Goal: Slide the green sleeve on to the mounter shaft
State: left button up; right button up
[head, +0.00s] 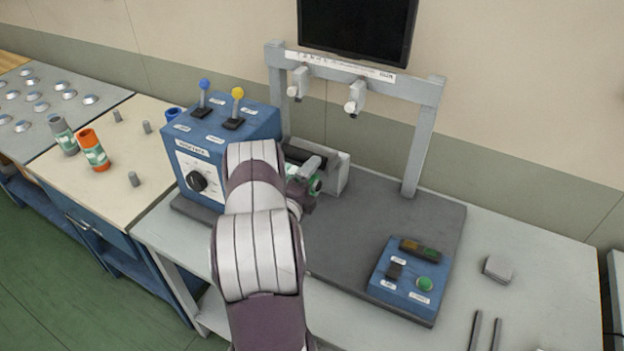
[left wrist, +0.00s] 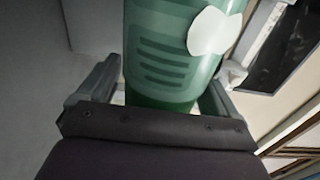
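The green sleeve (left wrist: 165,65) fills the middle of the left wrist view, with a white patch and dark stripes on its side. My left gripper (left wrist: 160,95) has one finger on each side of it and is shut on it. In the head view the left gripper (head: 303,184) is at the machine beside the blue control box, and only small parts of the sleeve (head: 316,186) show. My arm covers much of this spot. I cannot make out the mounter shaft clearly, nor whether the sleeve is around it. My right gripper is not in view.
A grey frame (head: 424,140) stands behind. The blue lever box (head: 205,150) is close on the left, a small button box (head: 410,280) in front right. A grey sleeve (head: 62,135) and an orange sleeve (head: 93,150) stand on the left table. Two dark bars (head: 475,331) lie bottom right.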

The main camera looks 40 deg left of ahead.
pick_arm(q)
jog(key=shift+s+f, duration=0.1)
jog(key=shift+s+d, duration=0.1)
jog(key=shift+s, duration=0.2)
jog(key=b+v, duration=0.2)
jog(key=v, duration=1)
jog(key=shift+d, duration=0.1)
